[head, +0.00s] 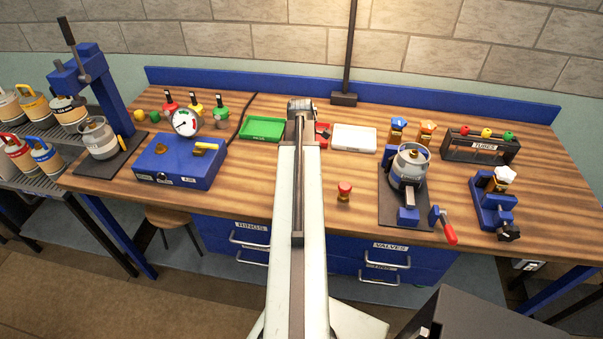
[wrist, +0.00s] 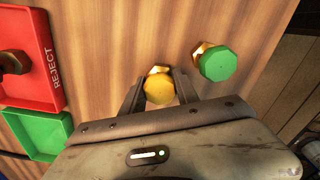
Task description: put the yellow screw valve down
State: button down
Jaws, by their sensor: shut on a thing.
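The yellow screw valve (wrist: 159,90) is between the two fingertips of my gripper (wrist: 160,92), which is shut on it. Its faceted yellow head faces the wrist camera, and a little brass shows beyond it. The wooden bench top (wrist: 110,45) is below; I cannot tell whether the valve touches it. A green valve (wrist: 217,65) with a brass part is just to the right, apart from my fingers. In the head view my arm hides my gripper and the yellow valve.
A red REJECT tray (wrist: 35,75) holding a dark part and a green tray (wrist: 40,137) lie at the left. A red valve (head: 344,191) stands right of my arm. A white tray (head: 354,138) lies behind it. The bench edge is at the wrist view's right.

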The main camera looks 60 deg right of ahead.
jog(key=shift+f, duration=0.1)
jog(key=c, duration=0.9)
grip_release()
notch_tip(320, 180, up, 12)
jog(key=p, duration=1.2)
jog(key=shift+r, duration=0.25)
